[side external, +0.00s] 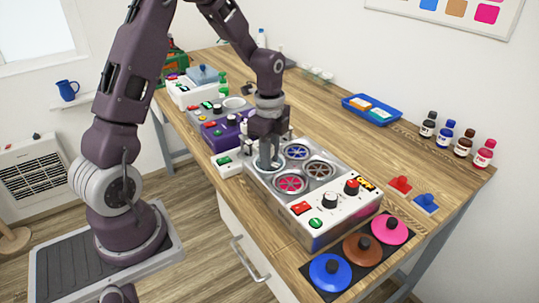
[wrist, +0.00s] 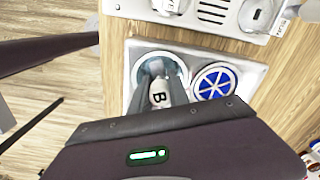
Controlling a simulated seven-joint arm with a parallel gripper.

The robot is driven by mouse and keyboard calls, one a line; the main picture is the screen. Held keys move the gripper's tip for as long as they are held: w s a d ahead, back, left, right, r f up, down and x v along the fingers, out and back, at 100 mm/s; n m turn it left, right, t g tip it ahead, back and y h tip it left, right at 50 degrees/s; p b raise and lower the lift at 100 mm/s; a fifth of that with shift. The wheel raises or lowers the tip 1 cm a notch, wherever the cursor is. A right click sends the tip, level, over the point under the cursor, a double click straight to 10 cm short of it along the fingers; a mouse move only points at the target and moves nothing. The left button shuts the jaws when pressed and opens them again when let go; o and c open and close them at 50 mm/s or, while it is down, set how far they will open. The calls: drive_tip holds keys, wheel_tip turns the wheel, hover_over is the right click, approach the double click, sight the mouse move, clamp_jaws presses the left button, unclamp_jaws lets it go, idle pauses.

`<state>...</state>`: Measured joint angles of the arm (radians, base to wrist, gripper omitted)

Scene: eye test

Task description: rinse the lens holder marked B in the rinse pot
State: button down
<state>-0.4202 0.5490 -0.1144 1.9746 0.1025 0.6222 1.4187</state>
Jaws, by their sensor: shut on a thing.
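My gripper (side external: 268,142) points down at the far left well of the steel bath unit (side external: 312,236). In the wrist view my gripper (wrist: 158,95) is shut on a pale lens holder marked B (wrist: 158,86). The holder's lower end is in or just over the open, pale round pot (wrist: 178,63), which has no coloured insert. The same pot (side external: 262,167) shows in the side view, partly hidden by my gripper. I cannot tell how deep the holder reaches or whether it touches the pot.
Neighbouring wells have blue (side external: 297,151), red (side external: 290,184) and brown (side external: 320,170) inserts. Blue (side external: 330,272), brown (side external: 362,248) and pink (side external: 389,229) lids lie on a dark mat in front. A purple unit (side external: 222,132) stands behind. Bottles (side external: 445,135) and a blue tray (side external: 371,108) are at right.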

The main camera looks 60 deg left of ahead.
drive_tip(key=shift+r, duration=3.75)
